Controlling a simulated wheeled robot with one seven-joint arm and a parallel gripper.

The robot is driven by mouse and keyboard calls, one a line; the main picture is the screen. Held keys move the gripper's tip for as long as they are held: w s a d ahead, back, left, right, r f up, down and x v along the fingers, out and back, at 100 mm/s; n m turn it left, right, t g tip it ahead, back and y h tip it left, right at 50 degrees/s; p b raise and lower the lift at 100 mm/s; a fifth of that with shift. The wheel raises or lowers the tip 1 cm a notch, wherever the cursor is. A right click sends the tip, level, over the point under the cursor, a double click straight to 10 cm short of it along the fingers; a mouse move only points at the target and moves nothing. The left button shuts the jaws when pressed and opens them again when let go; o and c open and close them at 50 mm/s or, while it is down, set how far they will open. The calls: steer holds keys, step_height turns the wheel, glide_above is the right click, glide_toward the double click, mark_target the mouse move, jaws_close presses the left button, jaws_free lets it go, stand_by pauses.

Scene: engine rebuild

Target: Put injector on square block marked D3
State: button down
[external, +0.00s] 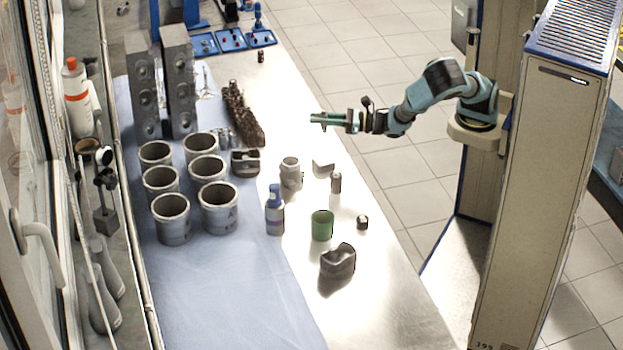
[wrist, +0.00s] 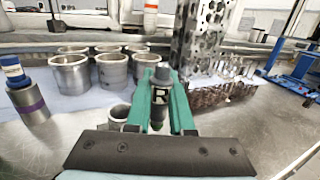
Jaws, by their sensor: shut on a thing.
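My gripper (external: 322,120) is stretched out over the bench, above its bare metal part. In the wrist view its two green fingers (wrist: 160,110) are shut on a dark cylindrical piece, which looks like the injector (wrist: 160,92). It is held upright with its narrower end down and has a pale marking on its side. In the external view only a small dark bit shows below the fingers. A small pale block (external: 323,167) lies on the bench below and in front of the gripper. No D3 marking can be read on it.
Grey cylinder liners (external: 172,218) stand on the blue cloth (external: 240,290). A blue-capped bottle (external: 275,212), green cup (external: 322,225), stepped grey part (external: 290,178), small cylinder (external: 336,183) and piston (external: 338,262) stand nearby.

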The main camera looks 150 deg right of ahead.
steer(key=shift+a+f+p, duration=0.2)
steer(key=shift+f+p, duration=0.15)
steer(key=shift+f, duration=2.2)
steer(key=shift+a+f+p, duration=0.15)
steer(key=shift+f+p, duration=0.2)
steer(key=shift+f, duration=2.15)
steer(key=shift+f, duration=0.15)
steer(key=c, duration=0.8)
jaws_free()
steer(key=shift+r, duration=0.2)
